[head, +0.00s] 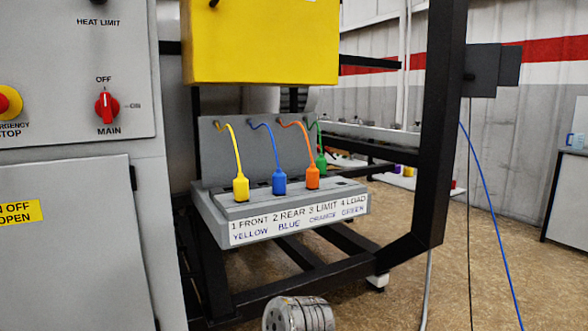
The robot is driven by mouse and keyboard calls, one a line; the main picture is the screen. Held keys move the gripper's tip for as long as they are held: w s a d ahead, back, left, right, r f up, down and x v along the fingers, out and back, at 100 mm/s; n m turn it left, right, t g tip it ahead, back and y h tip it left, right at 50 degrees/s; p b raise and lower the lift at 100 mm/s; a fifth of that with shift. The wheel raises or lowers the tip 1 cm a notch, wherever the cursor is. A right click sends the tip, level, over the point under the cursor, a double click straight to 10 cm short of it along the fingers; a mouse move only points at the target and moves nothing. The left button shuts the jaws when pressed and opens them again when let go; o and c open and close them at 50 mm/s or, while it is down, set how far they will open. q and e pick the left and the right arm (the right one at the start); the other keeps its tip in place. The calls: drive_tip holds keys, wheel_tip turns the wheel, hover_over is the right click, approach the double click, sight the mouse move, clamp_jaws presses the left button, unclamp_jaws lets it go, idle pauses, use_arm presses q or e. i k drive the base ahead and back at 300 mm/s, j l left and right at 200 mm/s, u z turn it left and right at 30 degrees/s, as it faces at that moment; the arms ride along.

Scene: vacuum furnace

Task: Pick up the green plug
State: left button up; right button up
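The green plug (321,161) is at the right end of the row of plugs, set further back and higher than the others. Its short green cable (318,135) rises to the grey back panel. The orange plug (312,177) stands just left of it and in front. The blue plug (278,182) and yellow plug (241,187) stand further left on the grey ledge (205,205). I cannot tell whether the green plug rests on anything; its lower end is partly hidden.
A label strip (300,220) on the ledge front reads front, rear, limit, load. A black frame post (440,130) stands right of the ledge, and a yellow box (260,40) hangs above. The grey cabinet (80,230) is at left.

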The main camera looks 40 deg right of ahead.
sight(321, 162)
drive_tip(key=l+u, duration=0.25)
drive_tip(key=l, duration=0.15)
drive_tip(key=k+l+u, duration=0.1)
drive_tip(key=l+u, duration=0.15)
drive_tip(key=l, duration=0.15)
drive_tip(key=k+l+u, duration=0.25)
drive_tip(key=l, duration=0.15)
drive_tip(key=i, duration=0.1)
